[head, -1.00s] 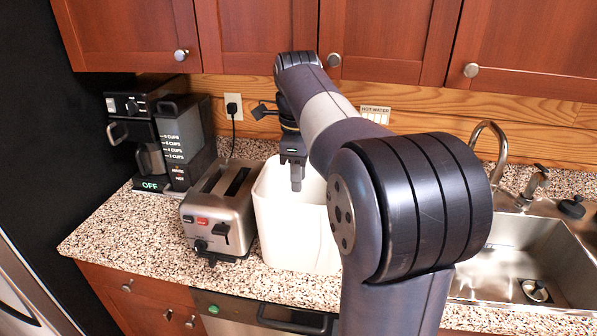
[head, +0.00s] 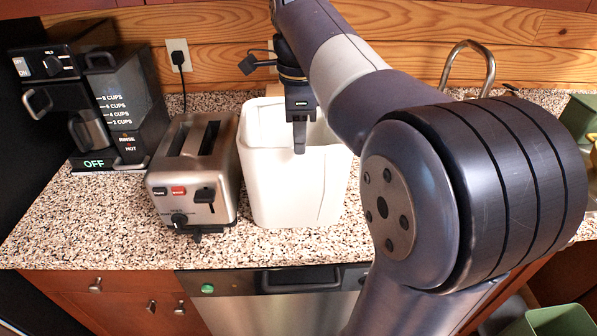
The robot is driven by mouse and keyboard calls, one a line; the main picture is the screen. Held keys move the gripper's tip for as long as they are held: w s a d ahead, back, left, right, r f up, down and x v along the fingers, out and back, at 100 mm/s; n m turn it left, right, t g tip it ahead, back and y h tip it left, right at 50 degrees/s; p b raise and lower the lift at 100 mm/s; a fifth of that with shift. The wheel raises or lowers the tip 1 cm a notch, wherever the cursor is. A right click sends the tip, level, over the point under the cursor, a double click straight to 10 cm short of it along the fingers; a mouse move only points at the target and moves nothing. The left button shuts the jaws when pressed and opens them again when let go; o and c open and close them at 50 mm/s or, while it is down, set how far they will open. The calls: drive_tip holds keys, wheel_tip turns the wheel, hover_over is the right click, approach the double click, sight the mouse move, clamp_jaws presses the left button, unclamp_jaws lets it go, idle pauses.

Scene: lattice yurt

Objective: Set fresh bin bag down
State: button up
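A white, open-topped, bin-shaped container (head: 293,185) stands upright on the speckled counter, just right of the toaster. My gripper (head: 299,138) points down over its opening. Only the edge of the fingers shows, so I cannot tell whether they are open or shut, or whether they hold anything. No separate bin bag can be made out. The inside of the white container is mostly hidden by its front wall and my gripper.
A steel toaster (head: 195,170) stands close on the left, with a black coffee maker (head: 95,110) beyond it. My arm hides much of the right side. A tap (head: 468,62) rises behind it. A green open container (head: 560,322) is low at right. Counter in front of the toaster is clear.

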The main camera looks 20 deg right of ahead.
hover_over(299, 184)
drive_tip(key=shift+f, duration=3.4)
drive_tip(key=shift+c, duration=0.5)
clamp_jaws()
